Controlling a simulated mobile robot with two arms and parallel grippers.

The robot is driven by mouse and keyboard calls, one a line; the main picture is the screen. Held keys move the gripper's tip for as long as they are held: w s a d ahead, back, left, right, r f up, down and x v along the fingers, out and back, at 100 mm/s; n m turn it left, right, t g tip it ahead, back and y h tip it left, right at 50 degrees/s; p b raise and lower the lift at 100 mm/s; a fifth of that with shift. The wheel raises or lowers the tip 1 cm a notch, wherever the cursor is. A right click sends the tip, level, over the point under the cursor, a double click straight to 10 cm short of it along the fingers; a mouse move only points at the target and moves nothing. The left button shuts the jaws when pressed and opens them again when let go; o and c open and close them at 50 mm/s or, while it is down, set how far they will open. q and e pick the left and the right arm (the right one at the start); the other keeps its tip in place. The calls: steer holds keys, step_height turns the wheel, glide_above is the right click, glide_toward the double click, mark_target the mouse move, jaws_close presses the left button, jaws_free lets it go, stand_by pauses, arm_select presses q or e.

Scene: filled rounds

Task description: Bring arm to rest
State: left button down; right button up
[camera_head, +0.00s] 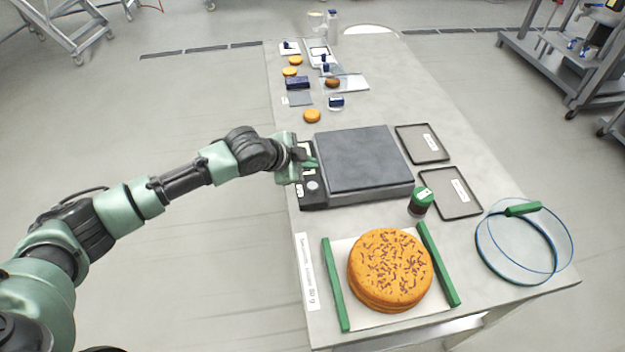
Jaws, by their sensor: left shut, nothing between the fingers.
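My left arm reaches in from the left in the head view. My left gripper (308,162) is shut and empty. It is at the left edge of the grey scale (363,160), over or beside its control strip; whether it touches the scale I cannot tell. My right gripper is not in view. A stack of round orange-brown cakes with dark flecks (389,268) lies on a white sheet between two green bars (336,285), nearer than the gripper.
A dark jar with green lid (421,200) stands by the scale's near right corner. Two black-rimmed trays (422,143) lie to the right. A clear hoop (515,245) lies at the table's right edge. Small orange rounds (312,116) and stamps are farther back. A metal rack (560,60) stands right.

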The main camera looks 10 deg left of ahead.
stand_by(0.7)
